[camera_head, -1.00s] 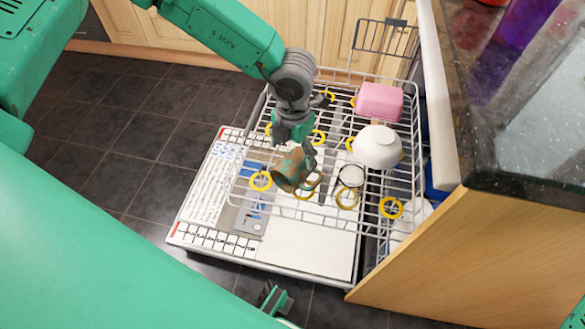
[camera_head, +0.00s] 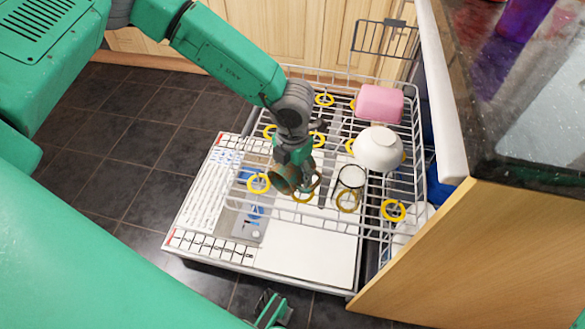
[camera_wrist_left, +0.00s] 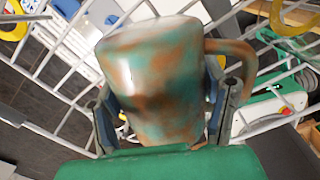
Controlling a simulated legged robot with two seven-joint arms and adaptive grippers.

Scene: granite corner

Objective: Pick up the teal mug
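The teal mug (camera_head: 283,180) has brown, rust-like patches and lies tilted over the dishwasher rack. In the left wrist view the mug (camera_wrist_left: 155,80) fills the middle, with its handle to the right. My left gripper (camera_head: 294,176) has come down around it in the head view. In the left wrist view the fingers of my left gripper (camera_wrist_left: 168,118) stand on both sides of the mug body, very close to it. The right finger is near the handle. I cannot tell whether they press on it.
The wire rack (camera_head: 320,213) has several yellow rings and sits over the open dishwasher door (camera_head: 300,255). A white bowl (camera_head: 378,149), a pink container (camera_head: 380,103) and a clear glass (camera_head: 351,176) stand right of the mug. A granite counter (camera_head: 540,120) rises at the right.

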